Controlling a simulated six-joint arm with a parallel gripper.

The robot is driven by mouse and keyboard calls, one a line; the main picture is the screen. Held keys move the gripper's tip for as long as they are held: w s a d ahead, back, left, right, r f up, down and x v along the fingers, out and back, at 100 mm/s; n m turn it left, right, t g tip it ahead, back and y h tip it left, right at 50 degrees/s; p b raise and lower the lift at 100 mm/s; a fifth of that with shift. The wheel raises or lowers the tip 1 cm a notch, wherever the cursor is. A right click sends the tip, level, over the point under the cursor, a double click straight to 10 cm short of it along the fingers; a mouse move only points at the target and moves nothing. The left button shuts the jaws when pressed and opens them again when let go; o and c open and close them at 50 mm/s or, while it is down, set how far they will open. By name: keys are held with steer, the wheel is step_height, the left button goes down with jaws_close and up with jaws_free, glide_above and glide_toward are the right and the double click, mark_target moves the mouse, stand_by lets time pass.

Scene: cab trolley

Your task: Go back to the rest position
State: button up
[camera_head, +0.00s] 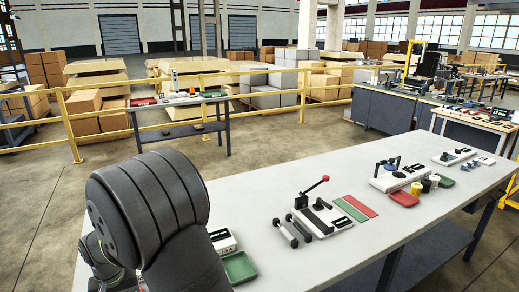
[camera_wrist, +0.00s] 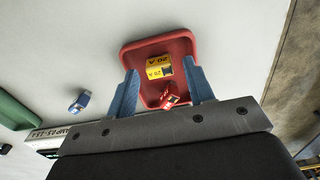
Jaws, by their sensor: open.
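My gripper (camera_wrist: 163,75) shows in the wrist view, with two blue fingers spread apart. It is open over a red tray (camera_wrist: 133,50). A yellow block marked 20 A (camera_wrist: 156,66) and a small red piece (camera_wrist: 170,99) lie in the tray and appear between the fingers. I see no contact with them; the height of the fingers above the tray is hard to tell. In the head view my dark arm fills the lower left and the gripper is hidden.
A blue piece (camera_wrist: 79,102) lies on the white table, near a green tray (camera_wrist: 12,112) and a labelled device (camera_wrist: 48,138). In the head view, the long table (camera_head: 265,195) carries a lever press (camera_head: 322,215), coloured strips (camera_head: 355,207) and another green tray (camera_head: 240,267). A yellow railing (camera_head: 62,110) stands behind.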

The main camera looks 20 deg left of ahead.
step_height(320, 180, up, 2)
steer(key=shift+r, duration=0.1)
steer(key=w+d+r, duration=0.7)
steer(key=d, duration=0.2)
steer(key=w+d+r, duration=0.1)
steer(key=w+r, duration=0.1)
steer(key=w, duration=0.8)
steer(key=w+d+r, duration=0.1)
steer(key=w+d, duration=0.1)
steer(key=w, duration=0.7)
steer(key=s+a+f, duration=0.1)
steer(key=a+f, duration=0.1)
steer(key=a, duration=0.2)
steer(key=s+a+f, duration=0.1)
steer(key=a+f, duration=0.2)
steer(key=s+a+f, duration=0.1)
steer(key=a+f, duration=0.1)
steer(key=a, duration=0.2)
steer(key=shift+s+a+f, duration=0.1)
steer(key=shift+a+f, duration=0.1)
steer(key=shift+a, duration=0.1)
